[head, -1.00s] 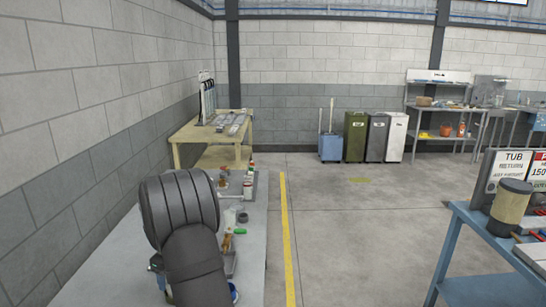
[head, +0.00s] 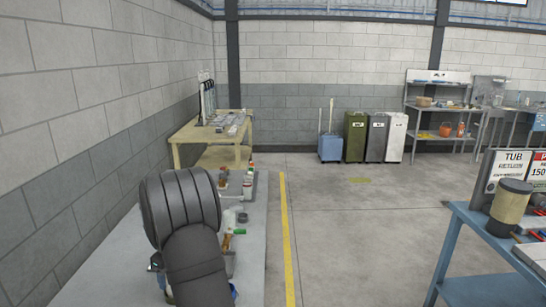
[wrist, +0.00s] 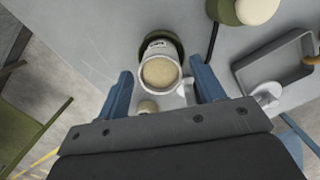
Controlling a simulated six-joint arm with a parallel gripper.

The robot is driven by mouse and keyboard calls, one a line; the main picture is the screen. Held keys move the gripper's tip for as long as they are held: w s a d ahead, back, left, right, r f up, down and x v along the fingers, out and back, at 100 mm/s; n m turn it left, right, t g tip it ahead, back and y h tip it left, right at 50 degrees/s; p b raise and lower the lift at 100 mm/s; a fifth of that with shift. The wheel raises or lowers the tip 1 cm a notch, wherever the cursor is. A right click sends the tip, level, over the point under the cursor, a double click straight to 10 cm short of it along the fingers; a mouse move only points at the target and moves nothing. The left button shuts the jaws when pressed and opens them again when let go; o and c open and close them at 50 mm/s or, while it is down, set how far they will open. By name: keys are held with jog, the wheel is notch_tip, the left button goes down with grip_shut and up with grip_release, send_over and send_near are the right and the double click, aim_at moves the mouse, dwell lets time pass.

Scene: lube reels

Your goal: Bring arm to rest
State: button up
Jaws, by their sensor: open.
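My gripper (wrist: 164,84) shows in the wrist view with its two blue fingers spread apart and nothing clamped between them. A small white pot with a beige top (wrist: 160,73) appears between and just beyond the fingertips, over the grey bench; the fingers look clear of it. In the head view my dark arm rises over the grey bench at the lower left and hides the gripper.
The grey bench (head: 253,225) carries bottles and small items beside my arm. The wrist view shows a grey tray (wrist: 272,72) and a green container with a cream top (wrist: 257,10). A blue table (head: 462,212) stands at right, with open floor between.

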notch_tip(320, 180, up, 8)
jog(key=r, duration=0.1)
jog(key=f, duration=1.2)
jog(key=shift+a+f, duration=0.1)
jog(key=shift+a, duration=0.1)
notch_tip(320, 180, up, 11)
jog(key=s+f, duration=0.2)
jog(key=s, duration=0.8)
jog(key=f, duration=1)
jog(key=shift+a, duration=0.2)
notch_tip(320, 180, up, 8)
jog(key=shift+s+d, duration=0.2)
jog(key=shift+s, duration=0.15)
